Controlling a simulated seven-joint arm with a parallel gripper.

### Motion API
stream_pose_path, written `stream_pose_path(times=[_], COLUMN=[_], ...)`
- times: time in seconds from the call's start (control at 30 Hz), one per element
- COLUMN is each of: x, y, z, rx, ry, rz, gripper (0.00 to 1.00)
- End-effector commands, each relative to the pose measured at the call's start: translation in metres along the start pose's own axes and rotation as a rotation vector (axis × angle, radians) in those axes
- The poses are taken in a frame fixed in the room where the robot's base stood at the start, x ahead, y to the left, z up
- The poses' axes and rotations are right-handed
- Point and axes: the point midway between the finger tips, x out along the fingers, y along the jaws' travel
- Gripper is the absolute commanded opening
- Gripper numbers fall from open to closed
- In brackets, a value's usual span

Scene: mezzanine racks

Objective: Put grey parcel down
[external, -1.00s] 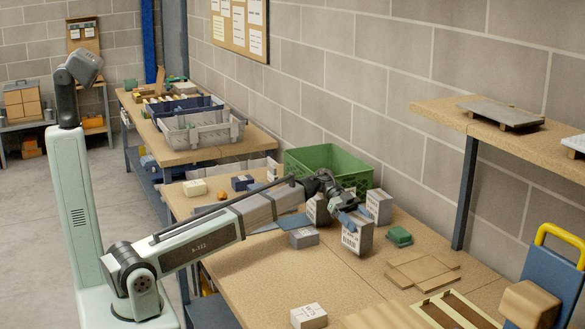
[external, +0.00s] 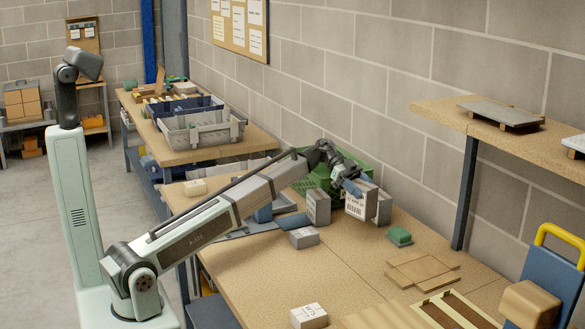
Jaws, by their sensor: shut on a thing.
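My gripper (external: 352,187) is shut on a grey parcel (external: 361,204) with a white label, which hangs roughly upright below the fingers. The parcel overlaps another grey parcel (external: 385,209) just behind it to the right; I cannot tell whether they touch. A third upright grey parcel (external: 318,207) stands close to the left. A small grey parcel (external: 304,238) lies on the table nearer the camera. Whether the held parcel's base touches the wooden table (external: 335,265) is not clear.
A green crate (external: 313,181) stands behind the arm, partly hidden. A green block (external: 399,236) and flat brown cardboard (external: 422,270) lie to the right. A pale box (external: 309,316) sits at the front. The table's middle is clear.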

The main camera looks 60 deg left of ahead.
Motion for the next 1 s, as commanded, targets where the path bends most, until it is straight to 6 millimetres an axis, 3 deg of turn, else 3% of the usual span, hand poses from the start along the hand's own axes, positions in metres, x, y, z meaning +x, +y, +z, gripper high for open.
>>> stream_pose_path(times=[0.03, 0.1, 0.4, 0.7, 1.0], x=[-0.017, -0.039, -0.137, -0.246, -0.354], y=[-0.024, -0.047, -0.134, -0.206, -0.257], z=[0.0, 0.003, 0.015, 0.03, 0.048], rx=[-0.01, -0.024, -0.082, -0.137, -0.185], ry=[0.0, -0.001, -0.002, -0.001, 0.001], rz=[-0.026, -0.059, -0.197, -0.331, -0.449], gripper=[0.23, 0.23, 0.23, 0.23, 0.23])
